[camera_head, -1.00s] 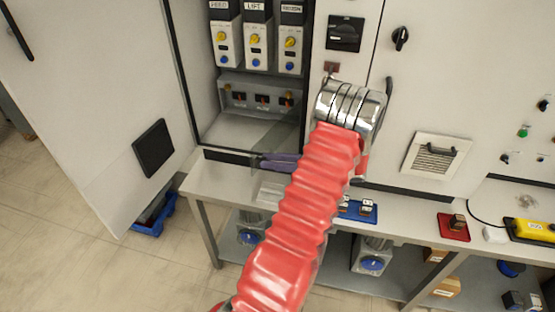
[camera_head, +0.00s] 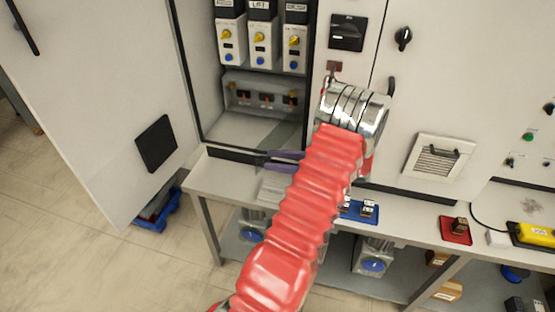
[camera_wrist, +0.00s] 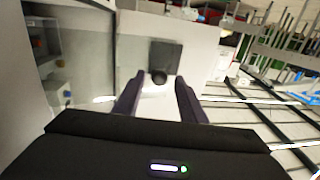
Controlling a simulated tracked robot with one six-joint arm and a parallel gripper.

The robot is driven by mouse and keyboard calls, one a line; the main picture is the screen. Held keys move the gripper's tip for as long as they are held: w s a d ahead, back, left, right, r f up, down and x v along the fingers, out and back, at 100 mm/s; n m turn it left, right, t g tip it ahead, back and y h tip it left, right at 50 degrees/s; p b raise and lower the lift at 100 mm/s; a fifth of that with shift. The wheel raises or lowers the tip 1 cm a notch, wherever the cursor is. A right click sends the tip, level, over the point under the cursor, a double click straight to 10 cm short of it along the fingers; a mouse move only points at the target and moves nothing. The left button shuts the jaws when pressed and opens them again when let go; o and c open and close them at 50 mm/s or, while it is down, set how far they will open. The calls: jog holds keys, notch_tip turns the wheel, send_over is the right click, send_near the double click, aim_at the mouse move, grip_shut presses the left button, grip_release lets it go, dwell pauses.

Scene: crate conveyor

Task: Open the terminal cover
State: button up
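The cabinet's grey terminal block (camera_head: 262,98) sits under the drives, its dark terminals visible. A faint see-through panel (camera_head: 276,134), perhaps the terminal cover, stands in front of the cabinet's lower right; its edges are hard to make out. My gripper (camera_head: 268,160) is just below it, fingers pointing left, partly hidden by my red arm. In the wrist view my gripper (camera_wrist: 158,82) has its two purple fingers spread apart. Nothing appears gripped.
The left cabinet door (camera_head: 100,100) stands wide open with a black square vent (camera_head: 156,144). The bench (camera_head: 225,178) runs below the cabinet, carrying a blue tray (camera_head: 360,214) and a red tray (camera_head: 455,230). The right cabinet door (camera_head: 455,80) is closed. Floor is free at left.

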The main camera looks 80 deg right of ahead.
jog(key=shift+s, duration=0.15)
jog(key=s, duration=0.7)
jog(key=shift+d, duration=0.2)
jog(key=shift+s+f, duration=0.1)
